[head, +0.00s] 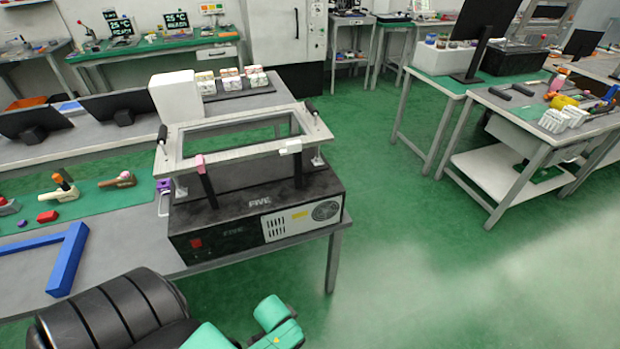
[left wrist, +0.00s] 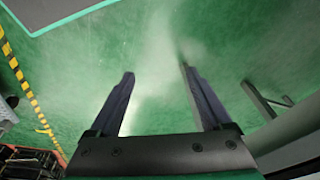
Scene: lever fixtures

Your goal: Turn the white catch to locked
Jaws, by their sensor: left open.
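The white catch (head: 290,147) is a small white block on the front rail of the light grey frame (head: 238,154), towards its right end and above a black upright. Which position it is in I cannot tell. A pink catch (head: 199,160) sits on the same rail at the left. The frame stands raised on the black FIVE machine (head: 258,222). My left gripper (left wrist: 156,72) is open and empty in the left wrist view, with green floor beyond its fingers. The white catch does not show there. My right gripper is in neither view.
The machine stands on a grey table (head: 120,252) with a blue bracket (head: 68,260) at its left. A white box (head: 176,96) stands behind the frame's left end. Green floor (head: 420,250) to the right of the machine is clear. Another workbench (head: 530,125) stands further right.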

